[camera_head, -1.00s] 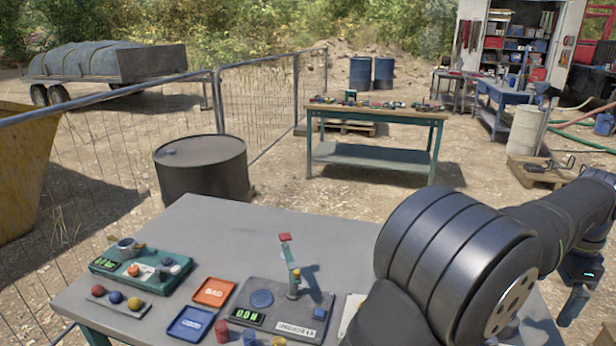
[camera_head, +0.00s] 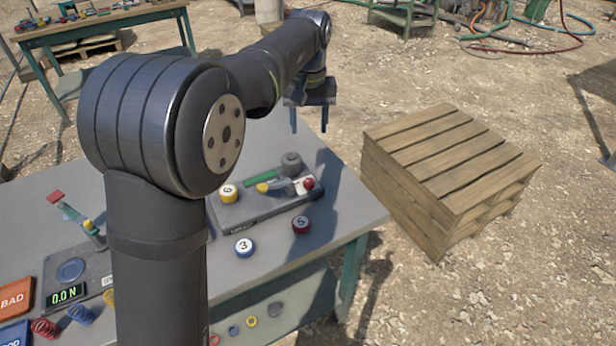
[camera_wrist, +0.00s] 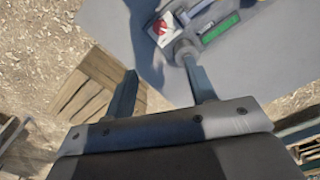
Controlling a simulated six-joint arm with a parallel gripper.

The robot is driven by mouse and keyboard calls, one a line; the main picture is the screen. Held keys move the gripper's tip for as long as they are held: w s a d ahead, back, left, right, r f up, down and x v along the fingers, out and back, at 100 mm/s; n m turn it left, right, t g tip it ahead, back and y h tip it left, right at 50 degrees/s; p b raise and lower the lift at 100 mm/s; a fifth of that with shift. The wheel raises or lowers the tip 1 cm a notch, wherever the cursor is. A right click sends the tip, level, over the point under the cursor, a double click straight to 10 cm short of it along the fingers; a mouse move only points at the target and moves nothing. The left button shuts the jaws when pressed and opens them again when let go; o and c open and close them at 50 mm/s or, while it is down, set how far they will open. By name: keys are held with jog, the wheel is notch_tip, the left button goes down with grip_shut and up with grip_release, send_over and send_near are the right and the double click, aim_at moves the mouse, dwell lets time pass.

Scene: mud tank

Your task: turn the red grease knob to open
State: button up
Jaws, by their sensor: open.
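A small red knob (camera_head: 308,184) sits on a pale plate at the right end of a grey device (camera_head: 262,209) on the table. It also shows as a red shape on a white plate (camera_wrist: 162,27) at the top of the wrist view. The device also carries a green strip (camera_head: 262,178), a yellow-ended lever (camera_head: 264,187) and a grey round cap (camera_head: 291,163). My gripper (camera_head: 308,122) is open and empty, pointing down above the far right part of the table. In the wrist view its fingers (camera_wrist: 160,66) are apart, below the cap and red knob in the picture.
Numbered discs stand near the device: a yellow one (camera_head: 229,193), a white one (camera_head: 245,247) and a dark one (camera_head: 301,225). A wooden pallet stack (camera_head: 450,175) stands right of the table. At left are a force gauge (camera_head: 66,295) and trays. The table's right front corner is bare.

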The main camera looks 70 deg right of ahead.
jog(key=n, duration=0.8)
send_near(309, 182)
notch_tip(309, 182, down, 8)
jog(key=shift+f, duration=0.25)
jog(key=c, duration=1)
